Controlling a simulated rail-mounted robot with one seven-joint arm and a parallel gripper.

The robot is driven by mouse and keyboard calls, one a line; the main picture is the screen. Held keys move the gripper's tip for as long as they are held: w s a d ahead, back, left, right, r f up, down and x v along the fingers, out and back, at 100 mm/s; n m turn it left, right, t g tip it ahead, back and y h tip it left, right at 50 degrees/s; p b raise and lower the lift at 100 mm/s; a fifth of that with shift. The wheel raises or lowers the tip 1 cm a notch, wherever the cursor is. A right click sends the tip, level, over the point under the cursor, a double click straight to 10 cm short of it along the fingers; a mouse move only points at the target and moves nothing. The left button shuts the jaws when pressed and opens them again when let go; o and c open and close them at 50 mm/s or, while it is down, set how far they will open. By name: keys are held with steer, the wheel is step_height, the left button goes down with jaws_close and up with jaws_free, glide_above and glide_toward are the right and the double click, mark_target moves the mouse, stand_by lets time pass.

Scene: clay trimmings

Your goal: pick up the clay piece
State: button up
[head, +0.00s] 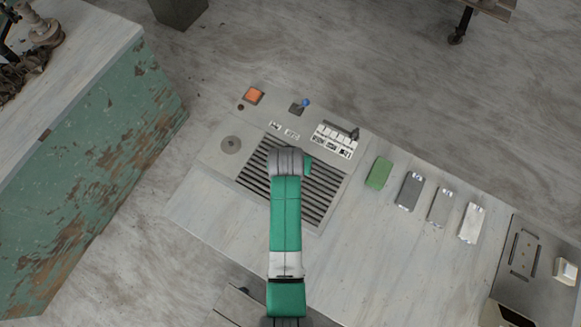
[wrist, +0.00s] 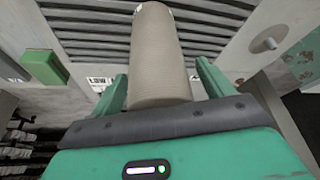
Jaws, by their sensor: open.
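The clay piece (wrist: 157,50) is a plain tan-grey cylinder in the wrist view, its long axis running away from me over the slatted grate (wrist: 90,32). My gripper (wrist: 161,74) is open, one green finger on each side of the near end of the clay, with a visible gap on both sides. I cannot tell how far the fingers reach down along it. In the head view my arm covers the clay; the grate (head: 325,200) shows around the arm's end, and only a small green part sticks out to its right.
On the bench, a green block (head: 379,173) and several grey blocks (head: 410,190) stand right of the grate. An orange button (head: 253,95), a blue-tipped lever (head: 305,103) and a switch panel (head: 334,140) lie behind it. A round disc (head: 231,145) sits left. The front bench surface is clear.

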steer(key=c, duration=1.6)
steer(key=shift+r, duration=0.1)
steer(key=shift+r, duration=0.7)
step_height(320, 180, up, 2)
steer(key=shift+r, duration=0.2)
steer(key=s+a, duration=0.2)
steer(key=s, duration=0.5)
steer(key=s+a+r, duration=0.1)
steer(key=s+a, duration=0.2)
steer(key=s, duration=0.5)
